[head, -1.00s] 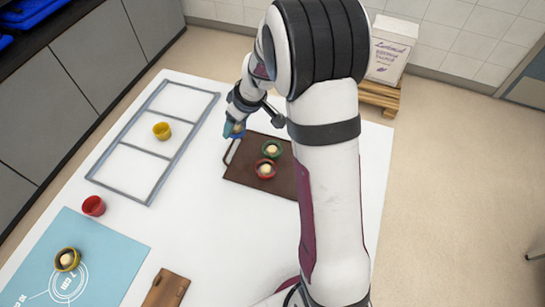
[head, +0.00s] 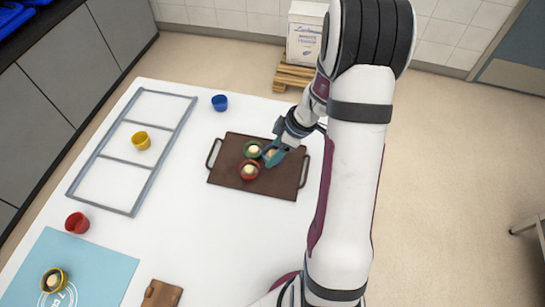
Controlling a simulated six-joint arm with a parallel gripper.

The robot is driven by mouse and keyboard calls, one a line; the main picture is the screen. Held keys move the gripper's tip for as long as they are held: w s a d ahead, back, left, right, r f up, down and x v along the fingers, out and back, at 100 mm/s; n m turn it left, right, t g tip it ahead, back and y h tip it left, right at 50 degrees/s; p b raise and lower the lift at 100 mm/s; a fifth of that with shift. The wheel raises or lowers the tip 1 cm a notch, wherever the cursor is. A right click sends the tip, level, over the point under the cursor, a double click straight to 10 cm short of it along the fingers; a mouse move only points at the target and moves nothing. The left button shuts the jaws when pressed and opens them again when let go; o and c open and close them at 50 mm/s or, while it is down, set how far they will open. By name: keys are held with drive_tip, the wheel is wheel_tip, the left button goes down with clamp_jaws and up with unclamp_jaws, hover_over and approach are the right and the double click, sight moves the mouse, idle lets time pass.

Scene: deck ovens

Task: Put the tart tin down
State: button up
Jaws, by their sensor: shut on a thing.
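My gripper (head: 275,154) is shut on a tart tin with a pale filling (head: 270,154), over the middle of the brown tray (head: 225,170). The fingers cover most of this tin, so its colour is hard to tell. I cannot tell whether it touches the tray. Right beside it on the tray, to its left, are a green tin (head: 246,154) and a red tin (head: 243,174), both with pale filling.
A blue tin (head: 219,103) stands behind the tray. A yellow tin (head: 141,140) stands within the grey frame (head: 142,178). A red tin (head: 77,223) is near the blue mat (head: 105,268), which bears a filled yellow tin (head: 53,281). The tray's right part looks clear.

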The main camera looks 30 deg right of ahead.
drive_tip(key=f, duration=0.4)
drive_tip(key=shift+w+a+f, duration=0.1)
drive_tip(key=shift+w+f, duration=0.05)
drive_tip(key=shift+w, duration=0.05)
drive_tip(key=shift+f, duration=0.1)
drive_tip(key=o, duration=1.4)
drive_tip(key=shift+c, duration=0.2)
drive_tip(key=a+v, duration=0.1)
drive_tip(key=v, duration=1.1)
drive_tip(key=s+a+r+m+g, duration=0.1)
drive_tip(key=s+a+r+m, duration=0.25)
drive_tip(key=a+r, duration=0.4)
drive_tip(key=s+a+r+m+g+h, duration=0.1)
drive_tip(key=s+a+r+m+g, duration=0.1)
drive_tip(key=s+a+m, duration=0.9)
drive_tip(key=s+a, duration=0.1)
drive_tip(key=s, duration=0.3)
drive_tip(key=shift+s+h, duration=0.2)
drive_tip(key=shift+h, duration=0.1)
